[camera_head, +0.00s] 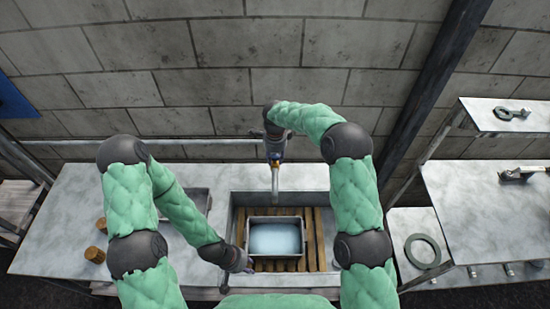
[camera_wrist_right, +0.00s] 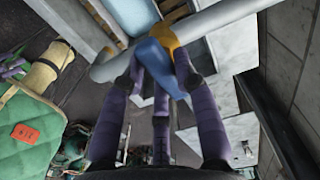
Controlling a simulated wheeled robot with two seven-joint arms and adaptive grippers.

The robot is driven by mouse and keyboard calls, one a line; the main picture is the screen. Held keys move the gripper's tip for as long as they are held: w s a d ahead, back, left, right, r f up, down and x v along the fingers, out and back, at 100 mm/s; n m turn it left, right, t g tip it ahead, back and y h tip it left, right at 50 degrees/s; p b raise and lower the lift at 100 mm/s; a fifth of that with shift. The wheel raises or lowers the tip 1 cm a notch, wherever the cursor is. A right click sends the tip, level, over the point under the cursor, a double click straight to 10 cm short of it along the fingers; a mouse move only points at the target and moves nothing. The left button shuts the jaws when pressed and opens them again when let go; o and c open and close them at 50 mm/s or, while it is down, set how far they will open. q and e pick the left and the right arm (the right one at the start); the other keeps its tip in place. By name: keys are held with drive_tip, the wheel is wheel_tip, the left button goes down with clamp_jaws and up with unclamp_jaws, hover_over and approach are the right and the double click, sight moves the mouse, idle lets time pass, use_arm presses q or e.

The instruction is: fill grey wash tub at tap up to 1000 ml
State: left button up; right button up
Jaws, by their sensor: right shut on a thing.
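The grey wash tub (camera_head: 276,265) sits in the sink on wooden slats, under the tap (camera_head: 275,178). Pale blue water (camera_head: 276,239) covers its floor; no level mark is readable. Part of the tub also shows at the top of the right wrist view. My right gripper (camera_head: 273,150) is shut on the tap's blue lever (camera_wrist_right: 153,58), beside a yellow collar on the grey pipe. I cannot tell whether a stream falls from the spout. My left gripper (camera_head: 240,266) is low at the tub's left front corner; its fingers are too small to read.
The wooden slats (camera_head: 320,240) leave some room right of the tub. A grey tray (camera_head: 197,198) and brown cylinders (camera_head: 95,254) stand on the left counter. A green ring (camera_head: 422,251) lies on the right. A dark post (camera_head: 425,90) rises behind.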

drive_tip(key=shift+f+n+b, duration=0.15)
drive_tip(key=shift+n+b, duration=0.2)
drive_tip(key=shift+n, duration=1.05)
drive_tip(key=shift+d+n+b, duration=0.1)
drive_tip(key=shift+n+b, duration=0.25)
drive_tip(key=shift+n, duration=1.05)
drive_tip(key=shift+s+f, duration=0.1)
drive_tip(key=shift+s, duration=0.05)
idle(2.8)
